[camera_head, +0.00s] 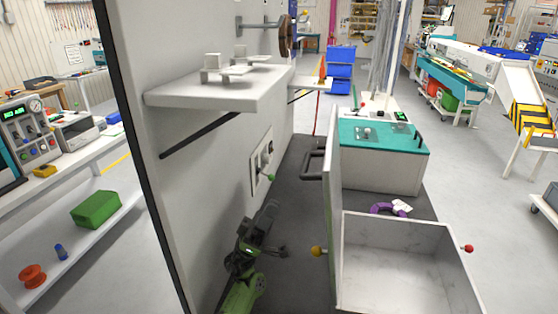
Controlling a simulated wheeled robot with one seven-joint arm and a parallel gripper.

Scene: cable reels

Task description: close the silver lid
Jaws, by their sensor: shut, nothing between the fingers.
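A pale silver-grey lid (333,200) stands nearly upright along the left edge of an open box (447,226), seen almost edge-on. A dark bar handle (312,165) sticks out from the lid's left face. The box's marbled inside shows and looks empty. My gripper (268,212), dark on a green arm, is at the lower middle, left of the lid and apart from it. It is shut and empty. Its fingertips are hard to make out against the dark floor.
A white panel with a shelf (215,93) and a switch plate with a green-tipped lever (263,170) stands left of my arm.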

